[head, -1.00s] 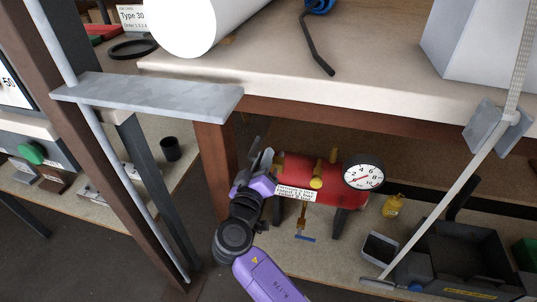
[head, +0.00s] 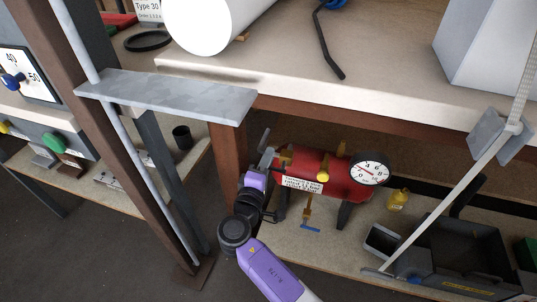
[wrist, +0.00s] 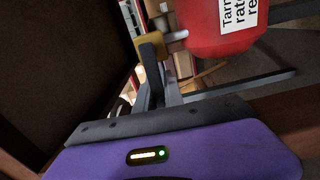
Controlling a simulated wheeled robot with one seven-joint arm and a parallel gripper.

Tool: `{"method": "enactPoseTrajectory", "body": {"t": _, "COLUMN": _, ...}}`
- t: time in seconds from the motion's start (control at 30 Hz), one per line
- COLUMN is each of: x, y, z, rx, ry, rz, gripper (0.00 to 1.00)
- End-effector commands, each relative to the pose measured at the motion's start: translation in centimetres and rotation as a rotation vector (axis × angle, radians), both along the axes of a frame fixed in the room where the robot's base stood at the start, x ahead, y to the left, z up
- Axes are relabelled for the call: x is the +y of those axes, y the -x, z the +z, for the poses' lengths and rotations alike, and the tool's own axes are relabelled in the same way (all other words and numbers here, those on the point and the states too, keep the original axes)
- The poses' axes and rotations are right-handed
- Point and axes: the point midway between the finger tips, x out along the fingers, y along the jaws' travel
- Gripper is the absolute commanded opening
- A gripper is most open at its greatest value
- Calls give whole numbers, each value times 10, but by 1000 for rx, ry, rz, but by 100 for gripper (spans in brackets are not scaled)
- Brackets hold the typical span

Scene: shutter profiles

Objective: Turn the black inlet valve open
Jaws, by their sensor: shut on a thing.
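A red tank (head: 335,176) lies on the lower shelf, with brass fittings, a white label and a round pressure gauge (head: 370,169). My gripper (head: 266,165) is at the tank's left end and also shows in the wrist view (wrist: 160,80). Its jaws are shut on a dark part beside a brass fitting (wrist: 150,46), which I take as the handle of the black inlet valve. A thin dark lever (head: 265,138) sticks up there. The jaws and my wrist hide most of the valve, so I cannot tell how far it is turned.
The brown table leg (head: 228,155) stands close left of my gripper, and the worktop (head: 300,98) is overhead. A yellow bottle (head: 398,199) and a dark bin (head: 465,255) are to the right.

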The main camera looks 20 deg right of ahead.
Motion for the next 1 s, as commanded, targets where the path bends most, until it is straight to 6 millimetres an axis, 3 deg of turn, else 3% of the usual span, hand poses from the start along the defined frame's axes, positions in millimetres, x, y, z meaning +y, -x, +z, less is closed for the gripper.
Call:
{"method": "enactPoseTrajectory", "body": {"t": 0.67, "x": 1, "y": 1, "z": -5, "rx": 41, "ry": 52, "rz": 1, "gripper": 0}}
{"method": "enactPoseTrajectory", "body": {"t": 0.7, "x": 1, "y": 1, "z": -5, "rx": 41, "ry": 52, "rz": 1, "gripper": 18}}
{"method": "enactPoseTrajectory", "body": {"t": 0.8, "x": 1, "y": 1, "z": -5, "rx": 40, "ry": 51, "rz": 1, "gripper": 35}}
{"method": "enactPoseTrajectory", "body": {"t": 1.0, "x": 1, "y": 0, "z": -4, "rx": 38, "ry": 50, "rz": 1, "gripper": 35}}
